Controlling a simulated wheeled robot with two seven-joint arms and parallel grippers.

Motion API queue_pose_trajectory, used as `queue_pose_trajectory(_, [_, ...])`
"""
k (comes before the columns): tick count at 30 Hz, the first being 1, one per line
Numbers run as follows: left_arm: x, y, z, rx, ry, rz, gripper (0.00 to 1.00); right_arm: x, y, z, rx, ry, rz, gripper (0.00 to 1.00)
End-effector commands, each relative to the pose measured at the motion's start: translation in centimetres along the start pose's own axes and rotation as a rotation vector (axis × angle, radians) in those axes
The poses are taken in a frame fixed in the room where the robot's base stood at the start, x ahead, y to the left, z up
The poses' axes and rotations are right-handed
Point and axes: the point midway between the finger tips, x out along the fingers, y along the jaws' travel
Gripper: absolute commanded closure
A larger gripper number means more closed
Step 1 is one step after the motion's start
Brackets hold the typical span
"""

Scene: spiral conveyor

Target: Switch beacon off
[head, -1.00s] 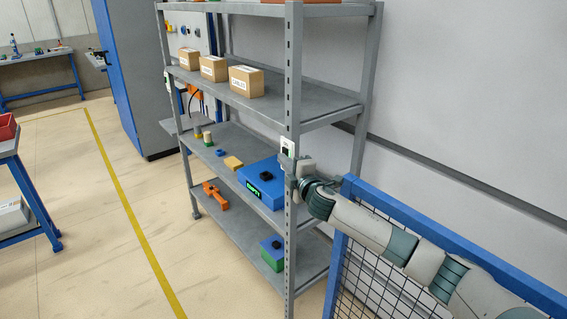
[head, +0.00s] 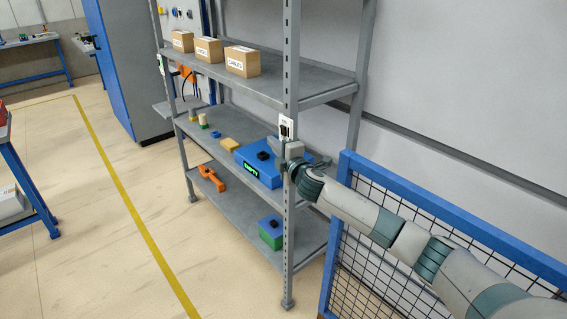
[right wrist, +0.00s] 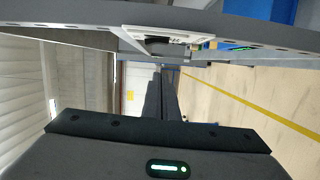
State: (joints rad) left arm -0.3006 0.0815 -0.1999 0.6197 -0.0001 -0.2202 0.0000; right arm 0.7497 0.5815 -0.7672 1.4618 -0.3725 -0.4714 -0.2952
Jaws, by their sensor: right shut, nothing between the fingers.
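A small white switch plate (head: 286,127) with a dark toggle sits on the front upright of the grey shelf rack, and its label seems to read ON. In the right wrist view the plate (right wrist: 165,37) shows edge-on at the top, with a dark toggle on it. My right gripper (head: 284,148) is shut and empty, just below the plate at the upright. Whether it touches the toggle cannot be told. I cannot make out a beacon in these views. My left gripper is not in view.
The rack (head: 290,215) holds cartons (head: 241,61), a blue box (head: 258,162) with a green display and an orange part (head: 213,181). A blue-framed mesh fence (head: 400,190) stands under my right arm.

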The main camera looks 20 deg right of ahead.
Motion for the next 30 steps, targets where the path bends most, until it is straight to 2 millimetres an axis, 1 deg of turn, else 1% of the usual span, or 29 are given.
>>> queue_pose_trajectory(8, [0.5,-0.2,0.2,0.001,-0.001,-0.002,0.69,-1.5,-0.2,0.1,0.001,0.0,0.001,1.0])
queue_pose_trajectory(14, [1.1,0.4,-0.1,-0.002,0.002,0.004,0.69,-3.2,-0.3,0.0,-0.001,0.001,0.0,1.0])
queue_pose_trajectory(24, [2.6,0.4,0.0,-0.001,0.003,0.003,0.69,-7.8,-0.5,0.0,0.0,0.002,0.0,1.0])
queue_pose_trajectory(27, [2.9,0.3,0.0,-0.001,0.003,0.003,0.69,-8.9,-0.5,0.0,0.0,0.002,0.0,1.0])
queue_pose_trajectory(30, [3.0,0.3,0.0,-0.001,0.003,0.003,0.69,-9.6,-0.4,0.0,0.0,0.001,0.0,1.0])
